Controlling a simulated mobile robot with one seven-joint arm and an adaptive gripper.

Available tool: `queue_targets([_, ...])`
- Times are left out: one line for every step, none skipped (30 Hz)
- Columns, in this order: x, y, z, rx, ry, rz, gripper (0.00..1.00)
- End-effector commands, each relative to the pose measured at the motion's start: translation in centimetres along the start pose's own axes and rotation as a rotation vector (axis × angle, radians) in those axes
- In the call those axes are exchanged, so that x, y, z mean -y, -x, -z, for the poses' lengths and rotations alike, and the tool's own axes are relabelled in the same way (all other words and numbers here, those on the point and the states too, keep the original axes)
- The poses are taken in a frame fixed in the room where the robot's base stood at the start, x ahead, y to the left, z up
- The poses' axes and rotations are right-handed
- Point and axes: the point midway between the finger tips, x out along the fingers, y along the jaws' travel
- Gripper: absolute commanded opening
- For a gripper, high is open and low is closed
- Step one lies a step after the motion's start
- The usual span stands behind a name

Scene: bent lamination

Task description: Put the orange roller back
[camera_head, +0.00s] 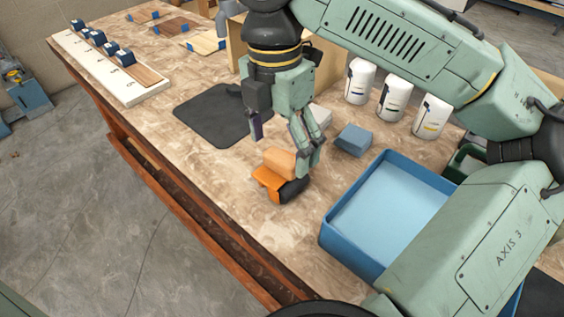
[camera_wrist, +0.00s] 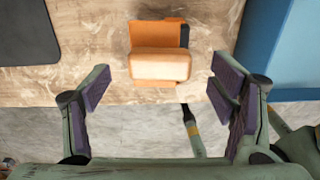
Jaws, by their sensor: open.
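An orange piece (camera_head: 268,181) with a pale tan block (camera_head: 280,161) on it and a dark part (camera_head: 293,190) at its right lies on the worktop near the front edge. I take it for the orange roller, but cannot tell whether these parts are one object. The wrist view shows the orange piece (camera_wrist: 150,34) at top centre, with the tan block (camera_wrist: 160,65) in front. My gripper (camera_head: 281,154) points down above it, its fingers apart and empty. The wrist view shows the purple pads of my gripper (camera_wrist: 156,104) on either side, with a clear gap between them.
A blue tray (camera_head: 326,238) stands to the right. A small blue block (camera_head: 354,139) and white bottles (camera_head: 394,99) stand behind. A dark mat (camera_head: 205,112) lies at back left, and a white board (camera_head: 127,94) with samples lies beyond. Clear worktop surrounds the orange piece in front.

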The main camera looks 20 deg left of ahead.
Motion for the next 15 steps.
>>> queue_targets([-0.1, 1.2, 0.0, 0.0, 0.002, -0.002, 0.78])
queue_targets([-0.1, 1.9, 0.0, 0.0, 0.002, -0.003, 0.78])
queue_targets([0.0, 2.8, 0.0, 0.004, -0.001, 0.0, 0.78])
queue_targets([0.0, 3.4, 0.0, 0.003, -0.002, 0.0, 0.78])
queue_targets([0.0, 3.9, 0.0, 0.004, -0.003, 0.0, 0.78])
queue_targets([0.0, 4.5, 0.0, 0.004, -0.002, 0.0, 0.78])
queue_targets([0.0, 4.9, 0.0, 0.003, -0.003, 0.001, 0.78])
queue_targets([0.0, 5.2, 0.0, 0.003, -0.002, 0.001, 0.78])
queue_targets([0.0, 5.6, 0.0, 0.003, -0.002, 0.001, 0.78])
queue_targets([0.0, 5.8, 0.0, 0.002, -0.002, 0.001, 0.78])
queue_targets([0.0, 6.0, 0.0, 0.002, -0.002, 0.001, 0.78])
queue_targets([0.0, 6.2, 0.0, 0.001, -0.002, 0.001, 0.78])
queue_targets([0.0, 6.2, 0.0, 0.001, -0.001, 0.001, 0.78])
queue_targets([0.0, 6.3, 0.0, 0.001, -0.001, 0.001, 0.78])
queue_targets([0.0, 6.3, 0.0, 0.0, 0.0, 0.001, 0.78])
